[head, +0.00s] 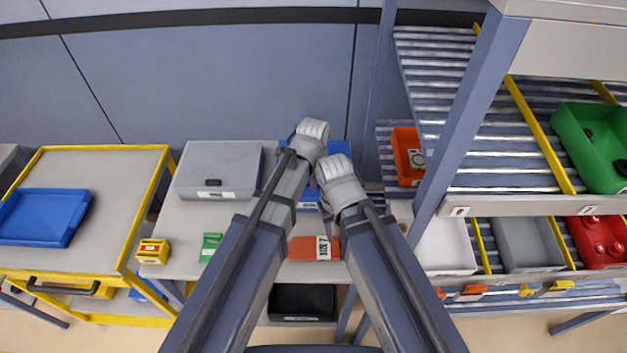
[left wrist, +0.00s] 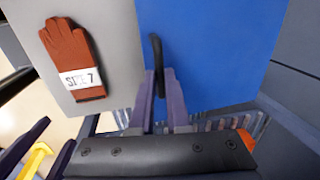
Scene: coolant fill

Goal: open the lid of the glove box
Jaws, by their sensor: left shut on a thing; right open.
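The blue box (head: 339,149) stands on the bench, largely hidden behind my arms, with a pale label on its front. In the left wrist view its blue lid (left wrist: 210,45) fills the upper middle, with a black handle (left wrist: 156,52) on it. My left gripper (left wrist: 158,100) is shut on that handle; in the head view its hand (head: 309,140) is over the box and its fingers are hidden. My right gripper (head: 324,198) is open, lower, by the box's front. I cannot tell whether the lid is raised.
An orange glove pack marked SIZE 7 (head: 314,248) lies in front of the box. A grey lidded box (head: 218,165), a green packet (head: 210,246) and a yellow item (head: 153,251) are left. Racks with bins (head: 445,247) stand right. A black bin (head: 302,302) is below.

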